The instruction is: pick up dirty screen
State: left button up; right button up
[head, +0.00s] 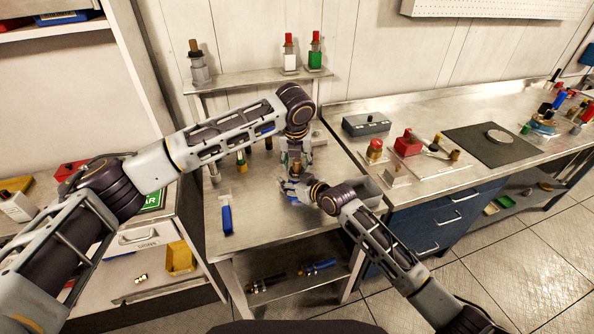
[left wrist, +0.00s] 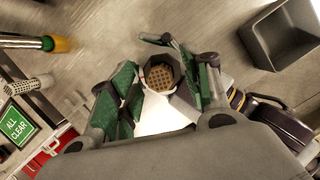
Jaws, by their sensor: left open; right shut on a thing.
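The dirty screen looks to be the round tan mesh (left wrist: 160,73) inside a dark-rimmed round holder in the left wrist view. My left gripper (head: 297,160) points down over it and is open. Its green-padded fingers (left wrist: 160,82) stand on both sides of the holder, and I cannot tell whether they touch it. My right gripper (head: 291,187) reaches in from the right, low over the table, and is shut on what seems to be the screen holder. The hold itself is mostly hidden by the left gripper and arm.
Both grippers are over the steel table (head: 255,235). A blue-handled tool (head: 226,218) lies on its left part. A grey bin (head: 368,190) stands at the right edge; it also shows in the left wrist view (left wrist: 285,38). A perforated cylinder (left wrist: 35,84) is at left.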

pick_arm(q)
jog(key=c, duration=0.9)
jog(key=shift+c, duration=0.2)
jog(key=shift+r, duration=0.15)
notch_tip(320, 180, up, 10)
dwell(0.5)
